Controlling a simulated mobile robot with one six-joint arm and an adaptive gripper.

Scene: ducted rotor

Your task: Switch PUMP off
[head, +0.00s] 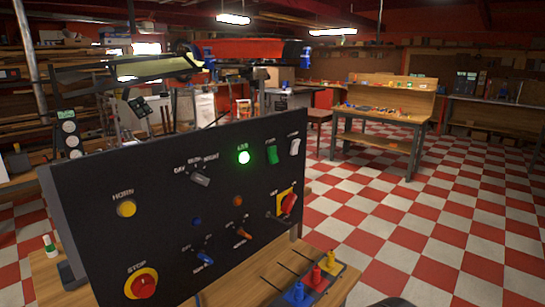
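A black control panel (110,205) stands tilted on a wooden table in the head view. Near its top right are a green rocker switch (272,155) and a white rocker switch (294,147), each under a small label. A lit green round lamp or button (243,158) is to their left. The small labels there are too blurred to read surely, so I cannot tell which control is PUMP or how it is set. My gripper is not recognisable in this view.
The panel also holds a yellow HORN button (126,208), a red STOP button (144,286), a grey selector (201,179), small toggles and a red-and-yellow rotary switch (288,203). Blue, red and yellow handles (316,276) stand before it. Checkered floor is open at right.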

